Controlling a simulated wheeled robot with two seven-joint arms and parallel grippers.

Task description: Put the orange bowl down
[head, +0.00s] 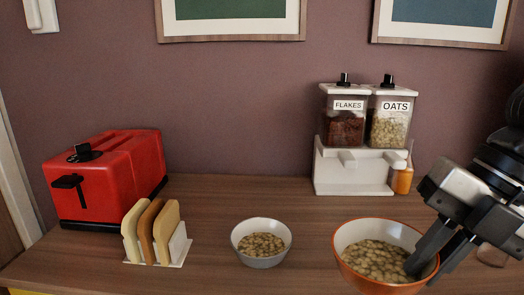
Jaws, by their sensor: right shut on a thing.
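The orange bowl (352,280) has a white inside and holds oat-like flakes. It is at the lower right of the head view, at the front of the wooden counter. My right gripper (424,272) is shut on the bowl's right rim, with one finger inside the bowl and the other outside. The bowl looks about level. My left gripper is not in view.
A grey bowl (262,261) of flakes stands left of the orange bowl. A toast rack (182,252) with bread slices and a red toaster (110,180) are at left. A white dispenser (345,182) stands behind. The counter (235,197) is clear in the middle.

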